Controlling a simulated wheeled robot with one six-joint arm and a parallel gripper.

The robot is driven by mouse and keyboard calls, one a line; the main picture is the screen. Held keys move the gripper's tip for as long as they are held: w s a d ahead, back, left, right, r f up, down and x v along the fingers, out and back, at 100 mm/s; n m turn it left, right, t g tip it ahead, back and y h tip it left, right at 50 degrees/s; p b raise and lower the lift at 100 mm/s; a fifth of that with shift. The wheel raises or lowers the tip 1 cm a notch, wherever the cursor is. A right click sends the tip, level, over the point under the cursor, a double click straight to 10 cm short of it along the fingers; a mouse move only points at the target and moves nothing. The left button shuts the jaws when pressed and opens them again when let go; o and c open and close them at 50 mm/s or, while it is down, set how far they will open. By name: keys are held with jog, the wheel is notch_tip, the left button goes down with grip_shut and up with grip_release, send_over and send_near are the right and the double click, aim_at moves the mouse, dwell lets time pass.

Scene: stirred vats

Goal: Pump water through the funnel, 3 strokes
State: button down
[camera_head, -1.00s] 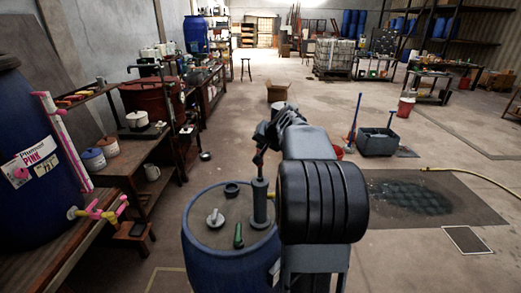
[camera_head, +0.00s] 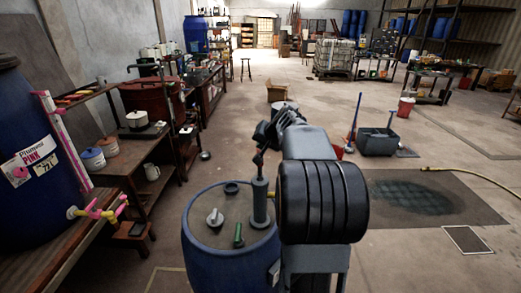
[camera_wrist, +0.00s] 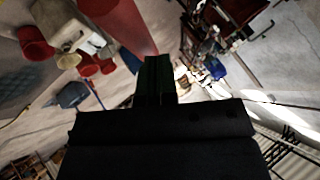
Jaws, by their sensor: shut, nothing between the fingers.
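A blue drum (camera_head: 225,262) with a grey-green lid stands in front of me. On the lid stands an upright grey-green pump cylinder (camera_head: 260,203). A pale grey piece (camera_head: 215,218), perhaps the funnel, sits left of it; its exact shape is too small to tell. A dark green piece (camera_head: 239,236) stands near the lid's front, and a black ring (camera_head: 232,188) lies at the back. My gripper (camera_head: 258,160) is just above the pump's top; I cannot tell whether it touches. In the wrist view my gripper (camera_wrist: 158,62) has its dark fingers together with nothing between them.
A dark grey tub (camera_head: 377,141) and a wet mat (camera_head: 415,197) lie right.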

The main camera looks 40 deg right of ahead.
jog(key=shift+f, duration=0.3)
jog(key=shift+f+b, duration=3.2)
jog(key=shift+f, duration=0.05)
dwell(2.3)
jog(key=shift+r, duration=0.2)
jog(key=shift+r+p, duration=2.55)
jog(key=shift+r, duration=1.05)
